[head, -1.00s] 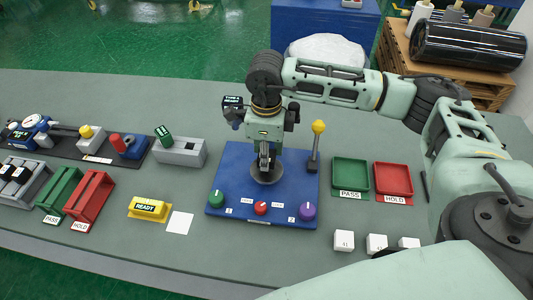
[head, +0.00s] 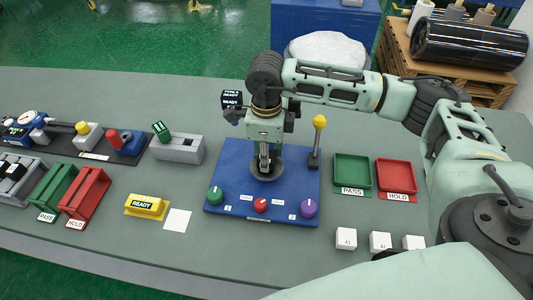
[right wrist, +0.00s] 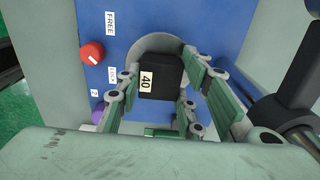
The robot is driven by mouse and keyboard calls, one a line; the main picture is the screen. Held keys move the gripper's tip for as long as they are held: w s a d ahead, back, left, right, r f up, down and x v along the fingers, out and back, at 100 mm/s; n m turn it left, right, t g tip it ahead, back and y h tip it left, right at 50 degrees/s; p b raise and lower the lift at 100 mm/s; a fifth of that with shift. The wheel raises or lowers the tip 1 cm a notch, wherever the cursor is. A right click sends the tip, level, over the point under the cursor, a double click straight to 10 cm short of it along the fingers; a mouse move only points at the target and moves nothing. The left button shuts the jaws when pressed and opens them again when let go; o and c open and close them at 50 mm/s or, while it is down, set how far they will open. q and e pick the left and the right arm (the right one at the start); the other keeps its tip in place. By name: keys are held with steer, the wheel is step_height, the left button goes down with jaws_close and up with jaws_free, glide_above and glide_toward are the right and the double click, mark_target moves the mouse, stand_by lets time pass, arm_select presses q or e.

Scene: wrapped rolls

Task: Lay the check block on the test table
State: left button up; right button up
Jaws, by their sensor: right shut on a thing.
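In the right wrist view a dark block labelled 40 (right wrist: 160,76), which I take as the check block, sits between the fingers of my right gripper (right wrist: 160,85). The gripper is shut on it. Behind the block is a round grey plate (right wrist: 152,43) on a blue panel, which I take as the test table. In the head view my right gripper (head: 264,160) points down over this grey plate (head: 273,176), and the block is mostly hidden by the fingers. I cannot tell whether the block touches the plate. My left gripper is not in view.
The blue panel (head: 232,170) carries green, red and purple knobs and a yellow-topped lever (head: 317,140) close right of the gripper. Green PASS (head: 352,172) and red HOLD (head: 396,175) trays and white numbered blocks (head: 346,238) lie to the right. A yellow READY sign (head: 146,206) lies left.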

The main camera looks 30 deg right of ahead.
steer(key=shift+f, duration=0.3)
steer(key=o, duration=1.2)
steer(key=shift+o, duration=0.2)
step_height(320, 180, up, 12)
